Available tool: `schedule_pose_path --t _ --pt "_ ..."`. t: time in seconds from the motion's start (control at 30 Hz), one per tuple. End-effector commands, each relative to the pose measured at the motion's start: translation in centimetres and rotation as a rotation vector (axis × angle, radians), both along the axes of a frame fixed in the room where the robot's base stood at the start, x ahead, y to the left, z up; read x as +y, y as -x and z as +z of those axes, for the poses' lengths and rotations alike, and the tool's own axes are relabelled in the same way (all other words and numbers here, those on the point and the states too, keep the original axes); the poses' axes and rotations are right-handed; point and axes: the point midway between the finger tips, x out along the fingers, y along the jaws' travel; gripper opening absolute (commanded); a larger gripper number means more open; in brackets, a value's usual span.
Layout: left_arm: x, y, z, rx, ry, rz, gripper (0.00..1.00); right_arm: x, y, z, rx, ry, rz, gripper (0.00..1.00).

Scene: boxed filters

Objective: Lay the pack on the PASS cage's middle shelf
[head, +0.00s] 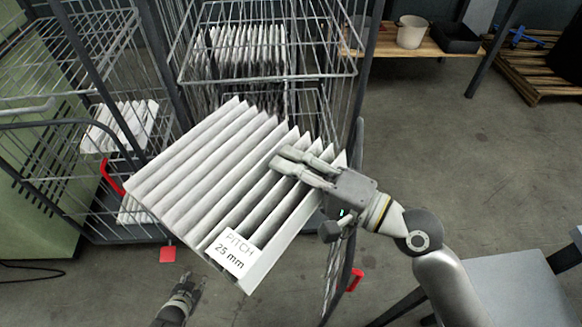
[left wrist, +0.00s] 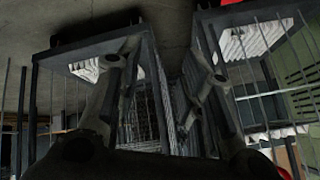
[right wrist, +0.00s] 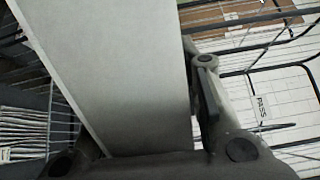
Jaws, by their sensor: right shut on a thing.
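The pack (head: 215,180) is a white pleated filter with a "PITCH 25 mm" label. It is held tilted in the air in front of the middle wire cage (head: 265,80) in the head view. My right gripper (head: 283,160) is shut on the pack's right side; the pack (right wrist: 115,75) fills much of the right wrist view. A PASS plate (right wrist: 263,108) hangs on cage wires there. In the head view the pack hides the middle cage's lower part, and I see no cage sign. My left gripper (head: 190,282) is low and apart from the pack; its fingers (left wrist: 163,75) are spread and empty.
Another wire cage (head: 50,125) at left holds white packs (head: 120,127) and has a red handle (head: 108,177). White filters (head: 240,50) stand in the middle cage's upper part. A bench (head: 430,45) with a bucket (head: 411,32) is behind.

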Motion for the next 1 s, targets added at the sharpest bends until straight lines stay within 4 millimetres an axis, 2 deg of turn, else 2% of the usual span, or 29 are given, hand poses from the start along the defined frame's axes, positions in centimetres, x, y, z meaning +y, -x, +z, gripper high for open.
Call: schedule_pose_path --t 0.03,0.2,0.4,0.53,0.6,0.73,0.83,1.0 --pt "-0.5 2.6 -1.5 0.051 0.013 0.014 0.35 0.0 0.0 0.0 0.000 0.000 0.000 0.09" --pt "-1.8 11.0 -5.6 0.212 0.048 0.065 0.35 0.0 0.0 0.0 0.000 0.000 0.000 0.09" --pt "-3.4 21.0 -8.8 0.394 0.078 0.123 0.35 0.0 0.0 0.0 0.000 0.000 0.000 0.09" --pt "-4.2 26.4 -9.9 0.490 0.090 0.157 0.35 0.0 0.0 0.0 0.000 0.000 0.000 0.09" --pt "-4.6 28.5 -10.2 0.527 0.095 0.169 0.35 0.0 0.0 0.0 0.000 0.000 0.000 0.09" --pt "-5.1 31.2 -10.5 0.574 0.099 0.184 0.35 0.0 0.0 0.0 0.000 0.000 0.000 0.09" --pt "-5.2 32.0 -10.6 0.588 0.102 0.190 0.35 0.0 0.0 0.0 0.000 0.000 0.000 0.09" --pt "-5.2 32.2 -10.6 0.592 0.102 0.191 0.35 0.0 0.0 0.0 0.000 0.000 -0.002 0.09"
